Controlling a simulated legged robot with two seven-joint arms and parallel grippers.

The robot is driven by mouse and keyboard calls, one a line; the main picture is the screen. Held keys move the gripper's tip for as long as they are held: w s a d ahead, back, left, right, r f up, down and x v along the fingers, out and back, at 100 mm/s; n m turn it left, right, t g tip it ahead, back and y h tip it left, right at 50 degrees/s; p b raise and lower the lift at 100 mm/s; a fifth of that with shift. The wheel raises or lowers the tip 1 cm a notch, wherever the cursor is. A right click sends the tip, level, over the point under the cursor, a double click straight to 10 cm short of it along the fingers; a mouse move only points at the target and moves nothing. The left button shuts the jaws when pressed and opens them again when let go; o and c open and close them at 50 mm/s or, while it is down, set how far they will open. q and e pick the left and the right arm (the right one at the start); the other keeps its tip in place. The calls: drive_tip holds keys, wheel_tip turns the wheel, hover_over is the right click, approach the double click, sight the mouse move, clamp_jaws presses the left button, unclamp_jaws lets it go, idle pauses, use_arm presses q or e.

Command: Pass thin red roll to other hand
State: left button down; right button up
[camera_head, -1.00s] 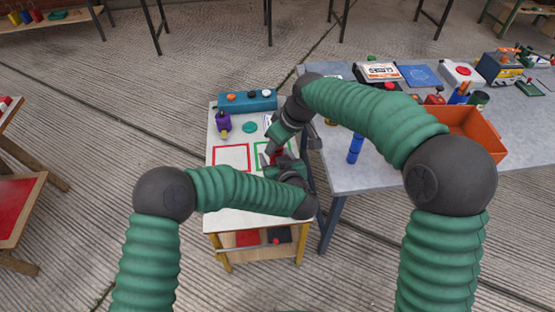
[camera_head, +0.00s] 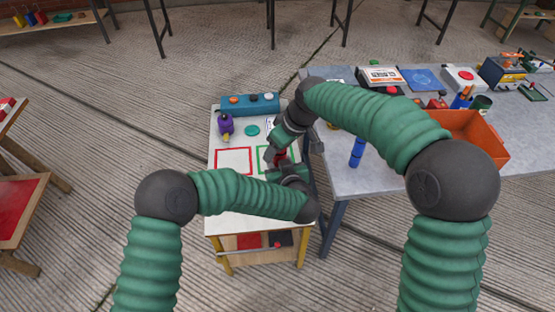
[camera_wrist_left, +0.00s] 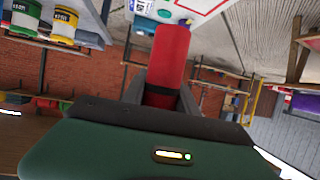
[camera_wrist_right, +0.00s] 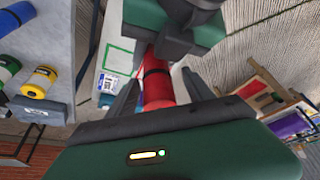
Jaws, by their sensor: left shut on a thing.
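The thin red roll (camera_wrist_left: 170,62) has a dark band around it. My left gripper (camera_wrist_left: 160,98) is shut on the roll near this band, and the roll sticks out beyond its fingers. In the right wrist view the roll (camera_wrist_right: 157,88) lies between the fingers of my right gripper (camera_wrist_right: 160,92). These fingers are open, with gaps visible on both sides of the roll. In the head view the roll (camera_head: 281,156) is small and partly hidden by the two grippers, which meet above the small white-topped table (camera_head: 222,188).
The grey table (camera_head: 350,180) at right holds a blue roll (camera_head: 357,152) and an orange bin (camera_head: 478,135).

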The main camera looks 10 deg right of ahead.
drive_tip(key=v, duration=1.1)
drive_tip(key=s+d+f+m+h, duration=0.1)
drive_tip(key=s+d+f+m, duration=0.3)
drive_tip(key=s+f, duration=0.6)
drive_tip(key=s+d+f+m+h, duration=0.1)
drive_tip(key=s+d+f+m, duration=0.3)
drive_tip(key=s+f, duration=0.6)
drive_tip(key=shift+s+d+g+h, duration=0.4)
drive_tip(key=shift+s+d, duration=0.6)
drive_tip(key=shift+d, duration=0.1)
